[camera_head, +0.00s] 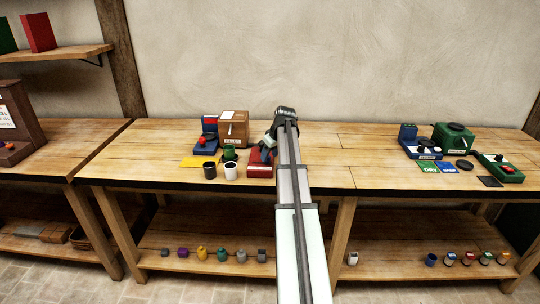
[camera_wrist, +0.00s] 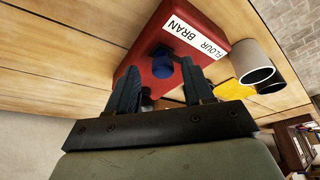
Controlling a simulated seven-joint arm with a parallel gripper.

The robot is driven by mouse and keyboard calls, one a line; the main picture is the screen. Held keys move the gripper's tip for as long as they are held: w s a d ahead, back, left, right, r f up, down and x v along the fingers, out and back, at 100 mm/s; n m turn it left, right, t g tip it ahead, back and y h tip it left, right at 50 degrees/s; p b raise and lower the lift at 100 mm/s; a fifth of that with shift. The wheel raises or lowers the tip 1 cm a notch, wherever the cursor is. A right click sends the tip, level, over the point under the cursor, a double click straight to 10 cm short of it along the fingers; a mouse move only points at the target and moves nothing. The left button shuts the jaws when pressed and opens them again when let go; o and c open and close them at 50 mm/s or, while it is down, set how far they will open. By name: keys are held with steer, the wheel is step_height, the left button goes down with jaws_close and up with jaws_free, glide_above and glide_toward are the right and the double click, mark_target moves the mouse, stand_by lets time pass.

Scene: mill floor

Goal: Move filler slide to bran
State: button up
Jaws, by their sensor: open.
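A red box (camera_wrist: 150,82) with a white label (camera_wrist: 195,38) reading FLOUR and BRAN fills the middle of the wrist view. A blue knob (camera_wrist: 162,64) stands on its top, on the side of the label near the word BRAN; its exact stop is hard to tell. My gripper (camera_wrist: 160,74) is open, its two dark fingers on either side of the knob, with no clear contact. In the head view the red box (camera_head: 259,168) shows at the front of the bench, partly hidden by my arm. The knob is too small to make out there.
Left of the red box stand a white cup (camera_head: 231,172), a black cup (camera_head: 209,170) and a green cup (camera_head: 229,152). A brown box (camera_head: 233,127) and a blue device (camera_head: 206,145) stand behind.

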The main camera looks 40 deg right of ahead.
steer(key=v, duration=1.3)
steer(key=shift+s, duration=0.1)
